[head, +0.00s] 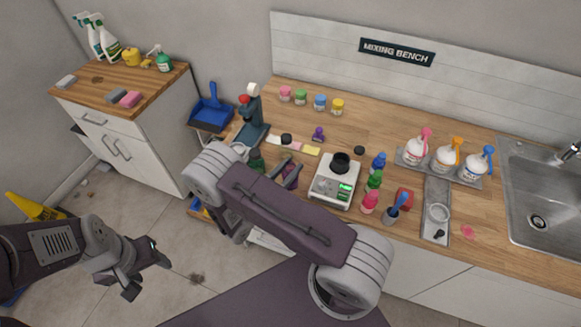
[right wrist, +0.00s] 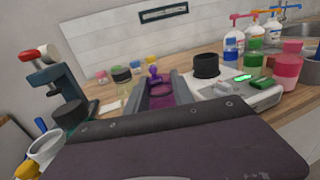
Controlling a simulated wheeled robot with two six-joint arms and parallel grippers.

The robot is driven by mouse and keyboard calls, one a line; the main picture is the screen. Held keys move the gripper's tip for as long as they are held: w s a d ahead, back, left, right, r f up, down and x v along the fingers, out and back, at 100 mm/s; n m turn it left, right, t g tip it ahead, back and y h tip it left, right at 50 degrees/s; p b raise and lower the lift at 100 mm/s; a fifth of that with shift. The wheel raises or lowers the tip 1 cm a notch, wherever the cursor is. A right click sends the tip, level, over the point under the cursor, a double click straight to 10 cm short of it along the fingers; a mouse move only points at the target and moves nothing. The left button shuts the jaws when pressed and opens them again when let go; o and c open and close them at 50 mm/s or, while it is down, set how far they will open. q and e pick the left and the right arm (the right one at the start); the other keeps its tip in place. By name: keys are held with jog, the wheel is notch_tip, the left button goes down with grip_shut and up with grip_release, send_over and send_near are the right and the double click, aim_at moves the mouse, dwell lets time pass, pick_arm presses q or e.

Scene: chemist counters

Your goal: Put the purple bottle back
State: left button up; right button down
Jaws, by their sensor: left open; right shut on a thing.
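The purple bottle (head: 291,178) is between the fingers of my right gripper (head: 286,168), at the front left of the bench. In the right wrist view the bottle (right wrist: 160,92) shows between the two grey fingers, with its lower part hidden. My right gripper is shut on it; whether it touches the bench is not clear. A small purple knobbed piece, like a stopper (head: 318,134), stands on the wood behind it. My left gripper (head: 147,270) is open and empty, over the floor at the left.
A white scale (head: 322,190) with a black cup stands just right of my right gripper. A dark press-like stand (head: 252,125) is at the left. Small coloured jars (head: 320,102) line the back.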

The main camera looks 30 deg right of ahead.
jog(key=shift+f, duration=0.2)
jog(key=shift+f, duration=0.1)
jog(key=shift+f, duration=0.15)
jog(key=c, duration=1.1)
grip_release()
